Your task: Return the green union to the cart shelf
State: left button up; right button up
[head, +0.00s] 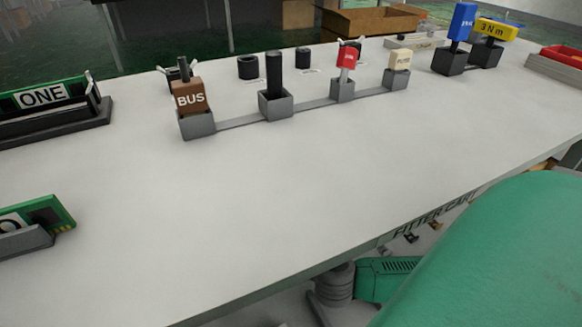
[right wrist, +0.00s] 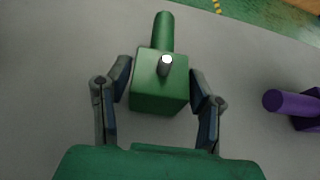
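In the right wrist view the green union (right wrist: 160,83) is a green block with a green cylinder at its far end and a pale-tipped peg on top. My right gripper (right wrist: 161,68) has one finger on each side of the block. The fingertips lie very close to its sides; I cannot tell whether they touch. The grey surface is behind the block; whether it rests there is unclear. In the head view a cart edge lettered FITTER CART (head: 435,212) shows below the tabletop. My left gripper is out of view, and the head view does not show the right one.
A purple cylinder piece (right wrist: 292,103) lies right of the gripper. On the white table (head: 270,195) stand a BUS block (head: 189,97), a red-topped lever (head: 346,58), blue (head: 463,20) and yellow (head: 497,29) pieces, and a ONE sign (head: 42,96). The table's middle is clear.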

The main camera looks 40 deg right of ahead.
jog(key=shift+o, duration=0.3)
jog(key=shift+s+r, duration=0.15)
jog(key=shift+s, duration=0.05)
jog(key=p+v, duration=0.3)
jog(key=v, duration=0.7)
jog(key=shift+s+a+r, duration=0.15)
jog(key=shift+s, duration=0.1)
jog(key=shift+s+a+r, duration=0.15)
jog(key=shift+s+r, duration=0.05)
jog(key=shift+s, duration=0.25)
